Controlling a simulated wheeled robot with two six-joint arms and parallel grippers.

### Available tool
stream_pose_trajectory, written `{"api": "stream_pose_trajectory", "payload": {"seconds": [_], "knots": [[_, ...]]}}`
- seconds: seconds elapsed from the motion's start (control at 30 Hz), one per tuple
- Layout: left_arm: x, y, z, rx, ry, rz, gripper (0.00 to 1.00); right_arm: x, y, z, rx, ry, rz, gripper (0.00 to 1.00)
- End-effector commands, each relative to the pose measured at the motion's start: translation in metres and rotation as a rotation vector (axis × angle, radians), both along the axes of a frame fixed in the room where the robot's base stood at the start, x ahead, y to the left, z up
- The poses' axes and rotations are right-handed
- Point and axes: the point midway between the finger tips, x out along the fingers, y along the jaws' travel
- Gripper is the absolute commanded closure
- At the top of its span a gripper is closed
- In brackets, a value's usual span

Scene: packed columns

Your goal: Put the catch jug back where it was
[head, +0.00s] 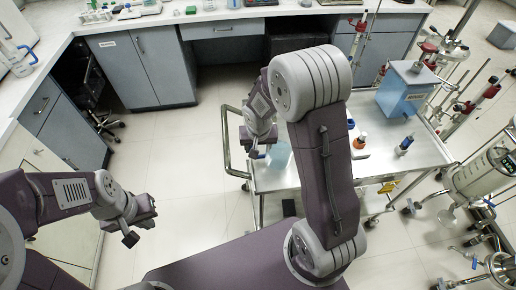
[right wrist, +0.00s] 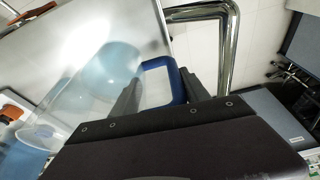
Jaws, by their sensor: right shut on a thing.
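The catch jug (head: 281,156) is a pale blue see-through vessel at the left end of the steel cart (head: 285,180). In the right wrist view its round body (right wrist: 112,66) shows over the shiny cart top, and its dark blue handle (right wrist: 178,82) lies between my fingers. My right gripper (head: 262,148) is shut on the handle; it also shows in the right wrist view (right wrist: 160,90). I cannot tell whether the jug touches the cart top. My left gripper (head: 142,221) is away from the cart over the floor at left, open and empty.
A blue-grey box-shaped tank (head: 405,88) stands at the cart's back right. Small bottles with orange (head: 360,140) and blue (head: 404,146) tops stand on the cart. The cart's rail (head: 228,140) borders its left end. Glassware stands crowd the right side.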

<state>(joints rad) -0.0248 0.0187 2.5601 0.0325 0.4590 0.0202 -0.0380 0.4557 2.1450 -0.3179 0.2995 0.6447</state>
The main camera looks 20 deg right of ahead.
Motion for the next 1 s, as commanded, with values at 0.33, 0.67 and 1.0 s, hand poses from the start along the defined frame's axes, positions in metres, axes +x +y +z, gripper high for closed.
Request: {"api": "stream_pose_trajectory", "payload": {"seconds": [0.33, 0.67, 1.0], "knots": [[0.000, 0.000, -0.004, 0.000, 0.000, 0.000, 1.00, 0.001, 0.000, -0.005, 0.000, -0.002, 0.000, 1.00], [0.000, 0.000, -0.004, 0.000, 0.000, 0.000, 1.00, 0.000, 0.000, -0.005, 0.001, 0.000, 0.000, 0.25], [0.000, 0.000, 0.004, 0.000, 0.000, 0.000, 1.00, -0.005, 0.002, 0.021, 0.000, -0.005, 0.001, 0.25]]}}
